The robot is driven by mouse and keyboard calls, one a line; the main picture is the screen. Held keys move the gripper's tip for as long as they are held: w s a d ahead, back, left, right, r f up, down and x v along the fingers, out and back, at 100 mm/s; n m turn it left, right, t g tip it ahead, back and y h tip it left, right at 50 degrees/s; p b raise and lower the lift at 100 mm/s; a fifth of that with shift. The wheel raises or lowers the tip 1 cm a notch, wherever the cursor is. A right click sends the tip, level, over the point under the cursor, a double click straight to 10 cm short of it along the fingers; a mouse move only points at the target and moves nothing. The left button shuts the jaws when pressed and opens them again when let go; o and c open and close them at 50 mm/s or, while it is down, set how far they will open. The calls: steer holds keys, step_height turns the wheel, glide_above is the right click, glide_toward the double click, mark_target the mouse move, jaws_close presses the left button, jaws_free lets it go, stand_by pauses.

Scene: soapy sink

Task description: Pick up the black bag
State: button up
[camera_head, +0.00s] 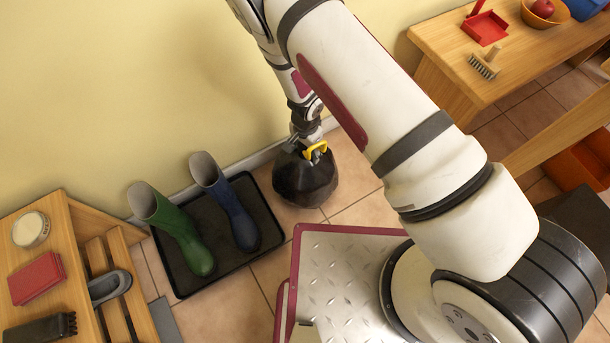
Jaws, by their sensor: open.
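The black bag (305,182) sits on the tiled floor near the wall, just right of the boot tray. It is dark and rounded, with its top partly hidden by my gripper. My gripper (308,152) is directly over the top of the bag, pointing down, with a yellow part showing at its right side. The jaws are open. I cannot tell whether the fingers touch the bag.
A wooden bench (75,235) stands at lower left. A wooden table (450,55) stands at upper right. Floor right of the bag is clear.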

steer(key=shift+c, duration=0.6)
jaws_close()
steer(key=shift+r, duration=0.1)
